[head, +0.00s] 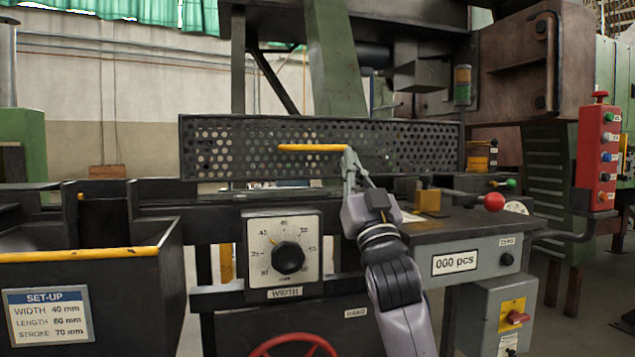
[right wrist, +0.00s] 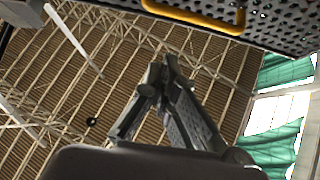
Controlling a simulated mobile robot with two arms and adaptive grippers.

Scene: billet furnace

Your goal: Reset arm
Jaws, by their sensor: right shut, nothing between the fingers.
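My right arm reaches up from the bottom of the head view. Its gripper (head: 349,155) points upward in front of the perforated guard panel (head: 230,150), at the right end of the panel's yellow handle (head: 312,148). In the right wrist view the fingers of this gripper (right wrist: 160,75) meet at their tips with nothing between them. The yellow handle (right wrist: 205,17) shows there above the fingertips, apart from them. My left gripper is not in view.
A width dial (head: 288,257) is on the machine front. A lever with a red knob (head: 494,201) stands to the right of my arm. A red button box (head: 600,155) is at the far right. A dark bin (head: 100,285) with a set-up sign is at the left. A red handwheel (head: 295,345) is below.

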